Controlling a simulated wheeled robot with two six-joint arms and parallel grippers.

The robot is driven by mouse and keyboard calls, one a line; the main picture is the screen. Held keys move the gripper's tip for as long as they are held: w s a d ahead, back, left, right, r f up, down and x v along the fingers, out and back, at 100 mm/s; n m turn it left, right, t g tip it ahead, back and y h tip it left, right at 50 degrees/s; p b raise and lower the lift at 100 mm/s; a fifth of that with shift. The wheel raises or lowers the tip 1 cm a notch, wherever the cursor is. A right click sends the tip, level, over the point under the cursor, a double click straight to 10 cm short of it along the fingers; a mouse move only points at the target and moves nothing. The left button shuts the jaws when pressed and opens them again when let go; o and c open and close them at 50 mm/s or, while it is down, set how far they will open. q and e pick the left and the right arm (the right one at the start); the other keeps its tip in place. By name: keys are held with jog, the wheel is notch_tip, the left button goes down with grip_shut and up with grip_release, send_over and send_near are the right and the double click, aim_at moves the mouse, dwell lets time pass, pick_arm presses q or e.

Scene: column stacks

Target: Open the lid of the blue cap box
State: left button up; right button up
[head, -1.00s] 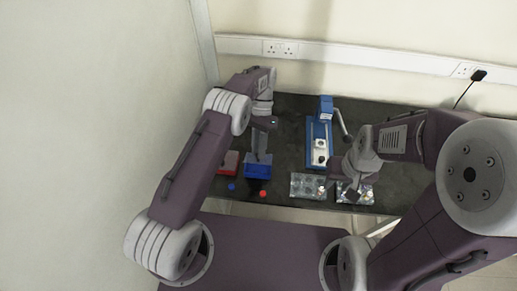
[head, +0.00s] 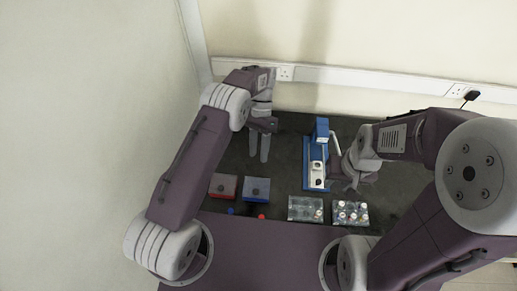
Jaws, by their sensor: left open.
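The blue cap box (head: 256,190) sits on the dark table towards its front edge. It has a grey-blue top with a small dark spot and a blue rim; whether the lid is shut or raised is too small to tell. My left gripper (head: 259,160) is open and empty, its two fingers apart, just behind the box and clear of it in the picture. My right gripper (head: 349,187) is right of the blue device, above the clear racks; its fingers are too small to read.
A similar red box (head: 222,187) stands left of the blue one. A blue cap (head: 230,211) and a red cap (head: 261,216) lie in front. A blue device (head: 317,165) stands behind two clear racks, one (head: 305,209) emptier, the other (head: 351,213) holding several vials.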

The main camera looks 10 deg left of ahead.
pick_arm(q)
notch_tip(320, 180, up, 7)
jog(key=w+a+t, duration=0.2)
jog(key=s+a+r+n+t+b, duration=0.2)
jog(key=s+a+r+n, duration=0.1)
jog(key=s+a+r, duration=0.25)
jog(key=s+a+f+n+t, duration=0.4)
jog(key=s+f+n, duration=0.2)
jog(key=s, duration=0.3)
jog(key=shift+s+a+f, duration=0.2)
jog(key=shift+s+a, duration=0.05)
jog(key=shift+s, duration=0.05)
jog(key=shift+w, duration=0.1)
pick_arm(e)
jog(key=shift+s+f, duration=0.2)
jog(key=shift+f, duration=0.7)
jog(key=shift+s, duration=0.15)
